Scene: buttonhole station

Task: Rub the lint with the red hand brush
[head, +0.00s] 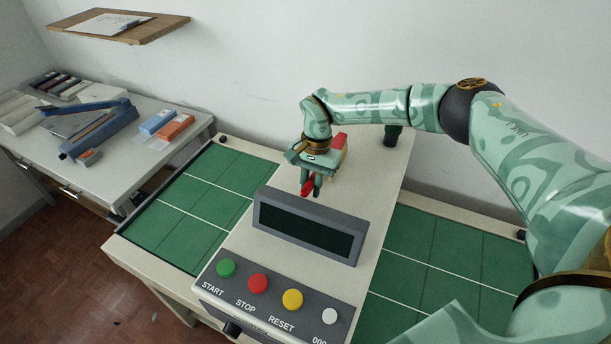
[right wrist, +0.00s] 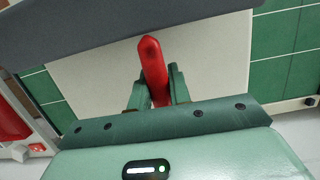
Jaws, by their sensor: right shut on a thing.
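My right gripper (head: 311,186) is above the pale machine top, just behind the dark display. It is shut on a red piece (head: 307,187), which looks like the handle of the red hand brush. In the right wrist view the red handle (right wrist: 152,65) sticks out between the two green fingers (right wrist: 156,88). The bristles cannot be made out. I cannot see any lint in either view. My left gripper is not in view.
The display box (head: 308,226) stands close in front of the gripper. A red part (head: 340,143) rises behind it. Green tiled surfaces (head: 200,205) flank the machine. Coloured buttons (head: 258,284) are at the front. A side table (head: 120,160) holds boxes and a blue tool.

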